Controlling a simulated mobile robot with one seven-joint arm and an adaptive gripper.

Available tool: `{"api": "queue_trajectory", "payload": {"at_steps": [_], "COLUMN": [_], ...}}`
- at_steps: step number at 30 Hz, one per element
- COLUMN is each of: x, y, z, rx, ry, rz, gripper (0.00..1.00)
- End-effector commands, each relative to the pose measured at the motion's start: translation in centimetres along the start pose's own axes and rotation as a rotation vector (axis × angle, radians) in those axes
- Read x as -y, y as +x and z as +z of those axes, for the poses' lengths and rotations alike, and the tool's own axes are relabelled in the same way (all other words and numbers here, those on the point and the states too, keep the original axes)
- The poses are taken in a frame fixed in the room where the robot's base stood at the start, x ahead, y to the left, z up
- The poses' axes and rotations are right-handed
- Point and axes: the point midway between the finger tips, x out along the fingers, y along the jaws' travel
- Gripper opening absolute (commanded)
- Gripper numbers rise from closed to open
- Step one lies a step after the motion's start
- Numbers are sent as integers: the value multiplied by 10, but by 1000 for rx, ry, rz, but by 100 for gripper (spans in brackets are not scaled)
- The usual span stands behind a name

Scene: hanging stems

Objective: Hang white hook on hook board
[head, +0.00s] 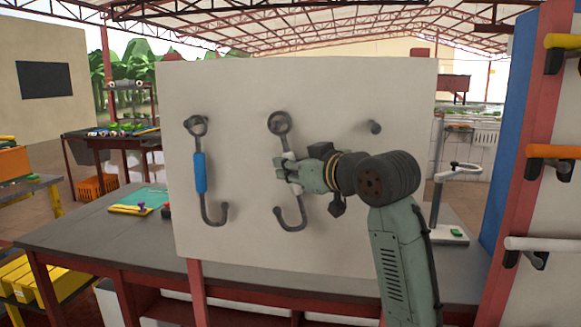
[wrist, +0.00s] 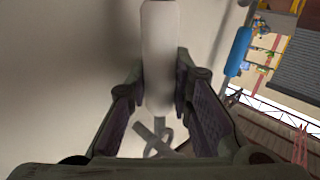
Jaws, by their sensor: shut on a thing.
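The white hook (head: 283,144) is upright in front of the middle of the hook board (head: 330,85). It has a grey ring at its top, a white grip section and a curved grey lower end. My gripper (head: 290,173) is shut around the white section, which also shows between the fingers in the wrist view (wrist: 160,50). I cannot tell whether the ring is around a peg or only in front of the board. A blue-gripped hook (head: 200,172) hangs on the board at the left. A bare peg (head: 374,127) sticks out at the right.
A grey table (head: 110,238) stands around the board. A red post and blue panel (head: 508,130) rise at the right, with coloured bars on a rack (head: 555,151). The blue hook (wrist: 238,52) also shows in the wrist view.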

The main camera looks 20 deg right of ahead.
Motion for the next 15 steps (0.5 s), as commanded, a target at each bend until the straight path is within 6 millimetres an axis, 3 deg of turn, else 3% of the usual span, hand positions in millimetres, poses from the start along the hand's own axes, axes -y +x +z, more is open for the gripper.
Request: {"api": "queue_trajectory", "payload": {"at_steps": [15], "x": [-1], "y": [0], "z": [3], "rx": [-1], "ry": [-1], "rz": [1], "gripper": [0]}}
